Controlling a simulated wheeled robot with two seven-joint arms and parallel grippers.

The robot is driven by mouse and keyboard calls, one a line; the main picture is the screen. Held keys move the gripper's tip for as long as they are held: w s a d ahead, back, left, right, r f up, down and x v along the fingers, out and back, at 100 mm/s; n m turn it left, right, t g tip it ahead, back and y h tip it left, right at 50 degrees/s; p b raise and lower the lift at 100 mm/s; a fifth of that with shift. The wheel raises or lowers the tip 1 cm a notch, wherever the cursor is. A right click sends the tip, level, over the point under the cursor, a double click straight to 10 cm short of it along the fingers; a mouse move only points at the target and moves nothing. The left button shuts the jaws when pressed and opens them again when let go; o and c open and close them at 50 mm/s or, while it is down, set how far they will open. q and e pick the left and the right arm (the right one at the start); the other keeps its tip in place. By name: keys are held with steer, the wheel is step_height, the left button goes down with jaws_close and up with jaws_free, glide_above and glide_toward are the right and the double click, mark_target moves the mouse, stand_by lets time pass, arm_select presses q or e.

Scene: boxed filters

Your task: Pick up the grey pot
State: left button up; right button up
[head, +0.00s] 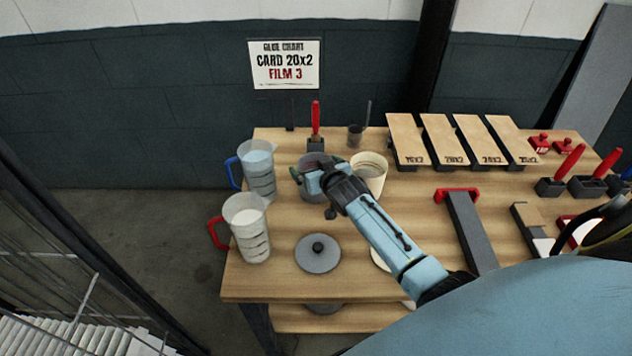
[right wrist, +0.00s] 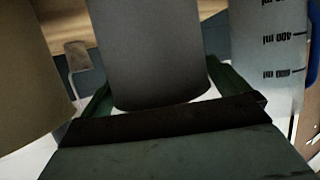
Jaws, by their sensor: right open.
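The grey pot (head: 311,190) stands on the wooden table between the clear jugs and a cream pot, partly hidden by my right gripper (head: 317,172). My right gripper is open over its upper part. In the right wrist view the grey pot (right wrist: 150,45) fills the space between the two fingers of the gripper (right wrist: 160,88), one finger on each side. I cannot tell whether either finger touches it. My left gripper is in neither view.
The cream pot (head: 371,168) stands close on the right of the grey pot. Jugs with a blue handle (head: 258,172) and a red handle (head: 247,230) stand left. A round grey lid (head: 317,254) lies in front. A red-handled brush (head: 316,118) stands behind.

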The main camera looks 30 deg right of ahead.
steer(key=shift+c, duration=0.4)
steer(key=c, duration=1.2)
steer(key=shift+c, duration=0.9)
steer(key=shift+r, duration=0.15)
